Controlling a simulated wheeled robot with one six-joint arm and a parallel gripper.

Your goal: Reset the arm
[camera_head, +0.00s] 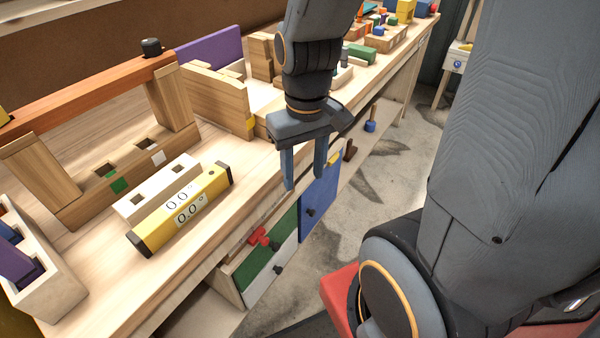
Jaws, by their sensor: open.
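My gripper (304,170) hangs fingers-down near the front edge of the wooden workbench (200,262). Its two blue fingers are apart, with nothing between them. The arm's wrist above it is dark grey, and my larger arm links fill the right side of the view. The gripper appears in front of the blue drawer front (321,198); its exact distance from the bench cannot be told.
On the bench are a yellow level (160,232), a white block with holes (150,190), a wooden frame with an orange beam (90,95), and a white bin (45,290) at left. Concrete floor (385,165) lies right of the bench.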

